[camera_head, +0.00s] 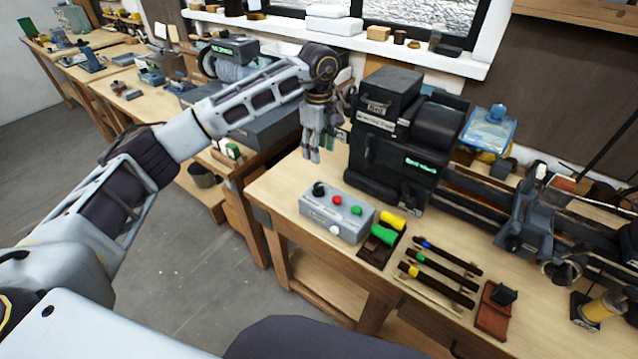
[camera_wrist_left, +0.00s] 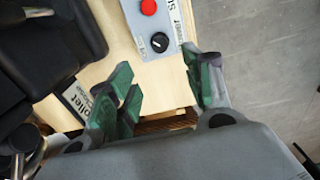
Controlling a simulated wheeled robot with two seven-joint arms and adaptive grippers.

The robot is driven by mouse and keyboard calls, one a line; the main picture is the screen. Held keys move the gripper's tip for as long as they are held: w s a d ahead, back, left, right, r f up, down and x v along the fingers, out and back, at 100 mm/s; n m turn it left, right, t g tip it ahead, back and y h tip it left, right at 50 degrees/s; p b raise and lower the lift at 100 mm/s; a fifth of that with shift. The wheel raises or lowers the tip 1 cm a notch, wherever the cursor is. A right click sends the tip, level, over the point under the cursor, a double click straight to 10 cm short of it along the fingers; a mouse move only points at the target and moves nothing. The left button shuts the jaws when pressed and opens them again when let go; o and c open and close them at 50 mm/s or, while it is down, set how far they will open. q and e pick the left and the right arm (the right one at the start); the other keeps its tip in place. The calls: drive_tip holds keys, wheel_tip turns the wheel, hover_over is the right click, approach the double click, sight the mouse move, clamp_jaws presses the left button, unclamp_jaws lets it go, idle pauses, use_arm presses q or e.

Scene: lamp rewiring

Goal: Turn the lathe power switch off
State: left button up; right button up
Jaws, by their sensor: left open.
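A grey control box (camera_head: 335,217) sits on the near left part of the lathe bench. On its top are a black rotary knob (camera_head: 319,189), a red button (camera_head: 337,200), a green button and a white button. The black lathe headstock (camera_head: 390,150) stands behind the box. My left gripper (camera_head: 311,158) hangs with its fingers down above the bench's left end, behind the box and apart from it. In the left wrist view its green-padded fingers (camera_wrist_left: 165,88) are open and empty. There the knob (camera_wrist_left: 160,42) with a white pointer mark lies beyond the fingertips.
Yellow and green pieces (camera_head: 391,220) lie right of the box. Several dark tools and a red-brown block (camera_head: 493,310) lie farther right on the bench. A label plate (camera_wrist_left: 78,100) and a black machine part are close to my left fingers. Floor is free left of the bench.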

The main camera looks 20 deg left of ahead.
sight(319, 185)
use_arm(q)
drive_tip(key=shift+f, duration=0.1)
drive_tip(key=shift+f+p, duration=1.3)
drive_tip(key=shift+f, duration=5.5)
drive_tip(key=c, duration=1)
